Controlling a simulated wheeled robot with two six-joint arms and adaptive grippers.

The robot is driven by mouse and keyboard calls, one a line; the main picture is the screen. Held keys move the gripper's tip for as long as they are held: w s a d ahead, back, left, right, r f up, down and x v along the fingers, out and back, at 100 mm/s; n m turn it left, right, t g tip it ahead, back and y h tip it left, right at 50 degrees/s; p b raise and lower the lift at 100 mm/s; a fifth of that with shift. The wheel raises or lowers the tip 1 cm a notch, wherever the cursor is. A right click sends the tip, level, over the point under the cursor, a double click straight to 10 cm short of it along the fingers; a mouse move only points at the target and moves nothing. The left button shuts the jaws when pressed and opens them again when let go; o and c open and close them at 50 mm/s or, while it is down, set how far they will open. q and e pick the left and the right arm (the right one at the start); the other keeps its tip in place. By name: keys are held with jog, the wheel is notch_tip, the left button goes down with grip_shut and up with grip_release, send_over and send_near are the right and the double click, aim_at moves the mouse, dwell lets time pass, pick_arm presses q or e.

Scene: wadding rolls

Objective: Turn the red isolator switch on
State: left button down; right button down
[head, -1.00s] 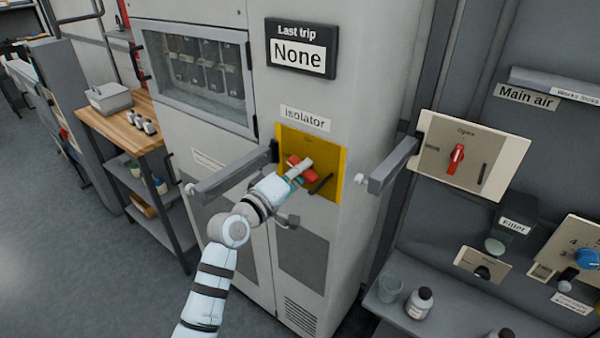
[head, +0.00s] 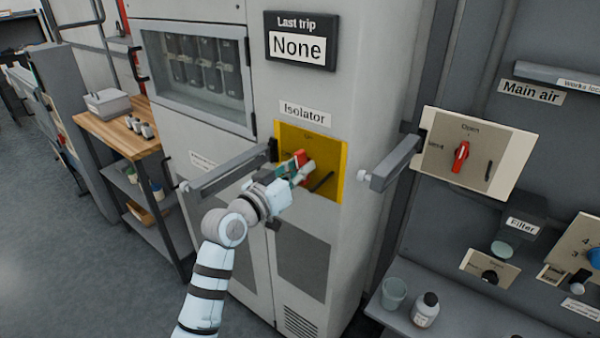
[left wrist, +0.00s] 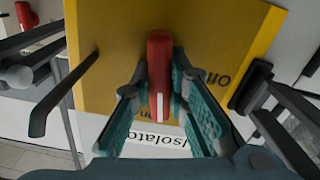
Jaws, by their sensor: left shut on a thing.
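The red isolator switch handle (head: 301,156) sits on a yellow plate (head: 333,153) on the grey cabinet, under the "Isolator" label (head: 305,114). My left gripper (head: 299,170) is at the plate with its fingers around the handle. In the left wrist view, the red handle (left wrist: 159,72) lies between the two green-padded fingers (left wrist: 160,100), and the jaws are shut on it. Its white-striped end points toward the "Isolator" label. The word "Off" (left wrist: 218,80) shows to its right; a word near the striped end is mostly hidden. My right gripper is out of view.
Grey bars (head: 232,168) (head: 388,163) stick out on both sides of the plate. Another panel with a red switch (head: 461,156) is to the right, above a shelf with a cup (head: 394,293) and bottle (head: 425,310).

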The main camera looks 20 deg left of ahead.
pick_arm(q)
jog(key=shift+f+m+b, duration=0.15)
jog(key=shift+m+b, duration=0.25)
jog(key=shift+m, duration=0.8)
jog(key=c, duration=1.6)
grip_release()
jog(key=shift+o, duration=0.2)
jog(key=v, duration=1.2)
